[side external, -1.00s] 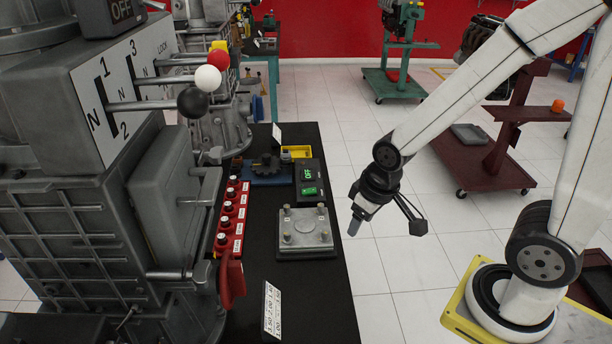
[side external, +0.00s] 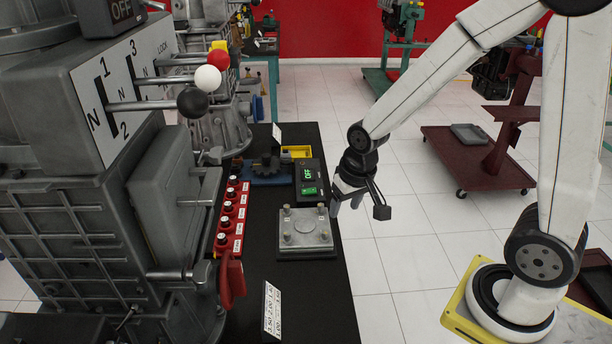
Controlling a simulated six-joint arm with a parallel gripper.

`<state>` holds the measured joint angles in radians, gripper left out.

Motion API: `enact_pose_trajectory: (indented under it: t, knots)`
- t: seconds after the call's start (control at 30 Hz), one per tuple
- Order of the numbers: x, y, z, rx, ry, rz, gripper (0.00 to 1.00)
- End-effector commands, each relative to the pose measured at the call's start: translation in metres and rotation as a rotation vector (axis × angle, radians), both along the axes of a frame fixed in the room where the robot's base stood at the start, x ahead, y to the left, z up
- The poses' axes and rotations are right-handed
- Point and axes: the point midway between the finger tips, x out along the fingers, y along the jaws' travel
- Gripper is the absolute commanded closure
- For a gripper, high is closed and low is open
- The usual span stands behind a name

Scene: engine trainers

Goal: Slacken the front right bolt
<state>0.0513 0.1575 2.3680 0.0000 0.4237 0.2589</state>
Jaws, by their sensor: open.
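The grey metal plate (side external: 305,236) lies on the black bench top, with a bolt standing near each corner. The bolts on its right side are at the back (side external: 321,210) and at the front (side external: 325,237); which one counts as front right depends on the side it is viewed from. My gripper (side external: 345,205) points down just right of the plate, near the bench's right edge. Its fingers are apart and nothing shows between them. It is not touching any bolt as far as I can see.
A red strip of knobs (side external: 232,215) runs along the left. A large grey gearbox (side external: 100,190) with levers fills the left side. A white label card (side external: 272,308) stands in front.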

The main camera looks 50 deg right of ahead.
Motion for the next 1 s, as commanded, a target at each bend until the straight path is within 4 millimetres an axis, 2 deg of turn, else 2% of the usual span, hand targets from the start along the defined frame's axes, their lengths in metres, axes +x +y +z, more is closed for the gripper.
enact_pose_trajectory:
  t: [0.03, 0.2, 0.5, 0.8, 1.0]
  knots:
    - [0.013, -0.006, -0.003, 0.011, 0.01, -0.07, 0.37]
    - [0.052, -0.025, -0.012, 0.05, 0.04, -0.326, 0.37]
    - [0.112, -0.066, -0.039, 0.103, 0.088, -0.777, 0.37]
    - [0.156, -0.112, -0.077, 0.139, 0.127, -1.226, 0.37]
    - [0.171, -0.135, -0.098, 0.15, 0.143, -1.439, 0.37]
